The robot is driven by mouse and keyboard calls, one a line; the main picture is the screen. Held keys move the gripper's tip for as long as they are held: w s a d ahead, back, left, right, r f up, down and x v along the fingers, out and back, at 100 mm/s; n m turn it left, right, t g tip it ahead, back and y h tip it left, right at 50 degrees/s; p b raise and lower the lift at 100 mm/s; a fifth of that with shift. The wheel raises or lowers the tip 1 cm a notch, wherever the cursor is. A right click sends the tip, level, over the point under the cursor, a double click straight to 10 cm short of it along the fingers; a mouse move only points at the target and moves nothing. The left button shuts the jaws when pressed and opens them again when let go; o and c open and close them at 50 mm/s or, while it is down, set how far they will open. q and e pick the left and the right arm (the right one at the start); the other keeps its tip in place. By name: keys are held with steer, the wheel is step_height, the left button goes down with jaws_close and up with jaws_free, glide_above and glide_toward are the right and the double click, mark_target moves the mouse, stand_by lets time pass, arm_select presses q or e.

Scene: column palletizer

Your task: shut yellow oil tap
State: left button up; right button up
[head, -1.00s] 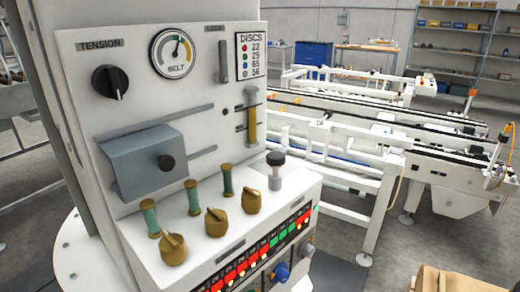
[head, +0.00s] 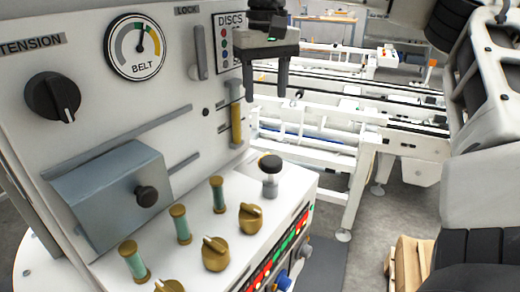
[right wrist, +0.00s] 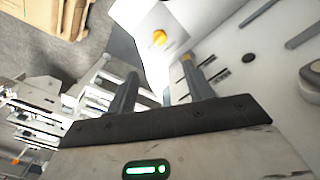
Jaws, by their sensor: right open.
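Three brass-yellow taps (head: 250,218) stand in a row on the white ledge of the machine, the nearest cut by the lower picture edge. I cannot tell which is the yellow oil tap. A yellow knob (right wrist: 159,37) shows beyond my fingers in the right wrist view. A yellow-filled sight tube (head: 237,124) is upright on the panel. My right gripper (head: 267,92) is open and empty, fingers pointing down, in front of the panel's right edge, above the ledge and apart from the taps. Its two fingers also show in the right wrist view (right wrist: 160,70). My left gripper is not in view.
Several green sight glasses (head: 181,224) stand behind the taps. A black-topped plunger (head: 269,172) rises at the ledge's right end. A grey box (head: 112,195) with a black knob juts from the panel. A white conveyor (head: 320,150) lies behind; a carton (head: 408,265) is lower right.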

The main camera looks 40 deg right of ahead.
step_height(320, 180, down, 16)
steer(key=shift+r+b, duration=0.2)
steer(key=shift+b, duration=0.1)
steer(key=c, duration=1)
